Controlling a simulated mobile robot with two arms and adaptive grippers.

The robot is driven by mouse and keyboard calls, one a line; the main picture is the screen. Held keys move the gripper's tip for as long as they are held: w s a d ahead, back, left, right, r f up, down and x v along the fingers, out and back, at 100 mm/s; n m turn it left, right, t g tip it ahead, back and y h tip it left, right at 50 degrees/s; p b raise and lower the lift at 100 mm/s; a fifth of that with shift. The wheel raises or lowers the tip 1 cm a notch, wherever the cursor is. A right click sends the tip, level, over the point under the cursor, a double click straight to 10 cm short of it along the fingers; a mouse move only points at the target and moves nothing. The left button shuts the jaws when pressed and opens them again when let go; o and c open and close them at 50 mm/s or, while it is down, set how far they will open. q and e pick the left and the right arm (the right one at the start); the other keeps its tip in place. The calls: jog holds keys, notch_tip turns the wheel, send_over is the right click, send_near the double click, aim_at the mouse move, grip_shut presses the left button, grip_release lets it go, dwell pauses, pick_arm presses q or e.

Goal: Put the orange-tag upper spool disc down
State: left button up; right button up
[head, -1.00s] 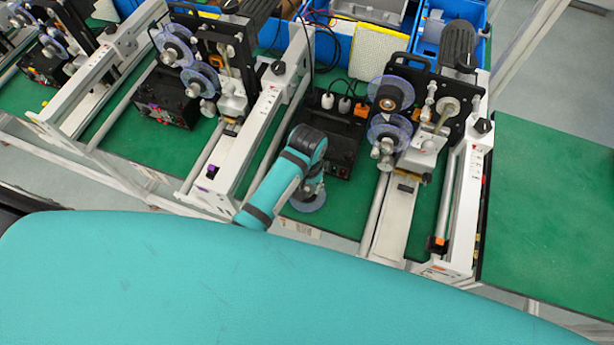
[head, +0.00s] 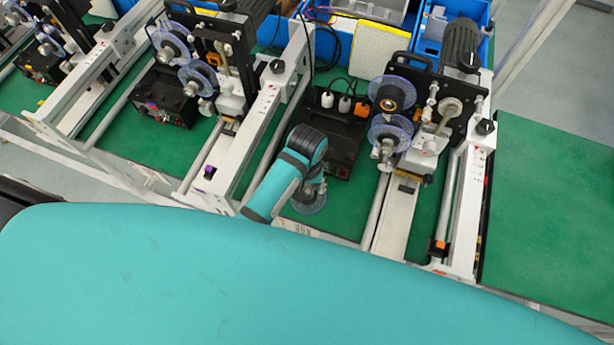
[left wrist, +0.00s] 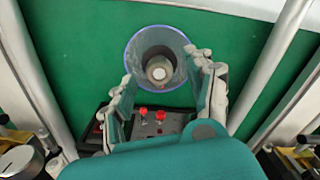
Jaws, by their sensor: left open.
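A clear, blue-rimmed spool disc (head: 320,203) is at the front of the green mat, left of the orange-tag machine (head: 437,247). In the left wrist view the disc (left wrist: 181,74) is seen face-on over the green mat, with a pale round hub in its middle. My left gripper (head: 309,190) points down at it, and the arm partly hides it in the head view. In the left wrist view my left gripper's fingers (left wrist: 163,82) are spread apart on either side of the disc's near part. Whether they touch its rim is unclear. My right gripper is not in view.
A black box (head: 335,135) with plugs stands behind the disc. The machine at right carries two blue-rimmed spools, the upper one (head: 391,93) with a brown core. Metal rails (head: 376,215) flank the mat. A bare green mat (head: 550,215) lies at far right.

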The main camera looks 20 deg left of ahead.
pick_arm(q)
notch_tip(320, 180, up, 10)
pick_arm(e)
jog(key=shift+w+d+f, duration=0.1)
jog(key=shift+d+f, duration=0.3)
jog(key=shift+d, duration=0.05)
pick_arm(q)
jog(key=shift+f, duration=0.1)
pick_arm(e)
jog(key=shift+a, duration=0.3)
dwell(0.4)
